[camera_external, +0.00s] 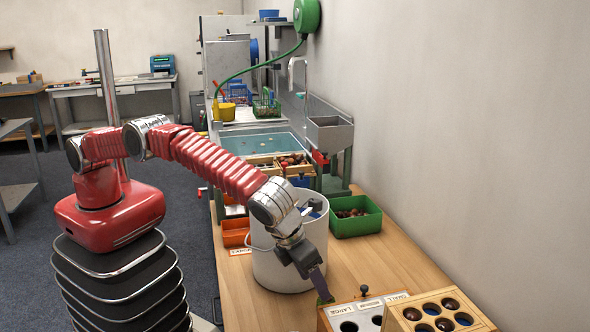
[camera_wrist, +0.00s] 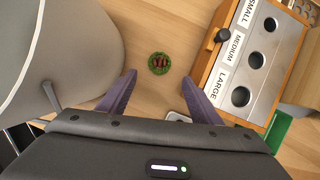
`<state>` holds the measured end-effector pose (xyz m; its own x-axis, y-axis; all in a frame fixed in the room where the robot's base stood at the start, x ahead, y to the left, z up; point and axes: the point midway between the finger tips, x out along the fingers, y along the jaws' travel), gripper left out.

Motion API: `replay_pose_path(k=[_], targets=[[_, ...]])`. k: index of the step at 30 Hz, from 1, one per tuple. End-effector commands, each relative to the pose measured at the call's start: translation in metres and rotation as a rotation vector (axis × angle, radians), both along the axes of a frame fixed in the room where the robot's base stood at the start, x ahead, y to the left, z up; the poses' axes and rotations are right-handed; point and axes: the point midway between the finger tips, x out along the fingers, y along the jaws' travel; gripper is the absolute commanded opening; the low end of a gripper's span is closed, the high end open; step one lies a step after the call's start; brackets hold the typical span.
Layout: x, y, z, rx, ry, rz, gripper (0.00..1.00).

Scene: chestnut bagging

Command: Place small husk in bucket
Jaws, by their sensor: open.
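The small husk (camera_wrist: 159,63) is a round green spiky husk with dark red-brown insides, lying on the wooden bench top. It sits just ahead of my open fingertips in the wrist view. In the external view only a bit of green shows by my fingers. My gripper (camera_wrist: 158,79) is open and empty, its two purple fingers spread on either side of the near edge of the husk; it points down in the external view (camera_external: 320,286). The white bucket (camera_external: 278,262) stands beside my gripper, and its wall fills the left of the wrist view (camera_wrist: 85,60). The bucket's inside is partly hidden by my arm.
A sizing box (camera_wrist: 275,45) labelled small, medium and large stands right of the husk. A wooden tray (camera_external: 423,322) of chestnuts is beside it. A green bin (camera_external: 357,225) and an orange bin (camera_external: 235,233) flank the bucket. Bare bench (camera_external: 390,262) lies to the right.

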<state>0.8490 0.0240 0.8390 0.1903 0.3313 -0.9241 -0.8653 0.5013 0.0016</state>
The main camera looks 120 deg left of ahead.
Motion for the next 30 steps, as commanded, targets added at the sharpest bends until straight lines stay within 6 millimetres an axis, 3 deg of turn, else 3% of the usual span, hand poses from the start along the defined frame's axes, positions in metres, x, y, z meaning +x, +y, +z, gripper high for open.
replay_pose_path(k=[6, 22, 30], targets=[[0.006, 0.010, -0.027, -0.001, -0.001, 0.001, 0.58], [0.007, 0.014, -0.036, 0.000, 0.000, 0.000, 0.58], [0.013, 0.026, -0.060, -0.001, 0.001, 0.000, 0.58]])
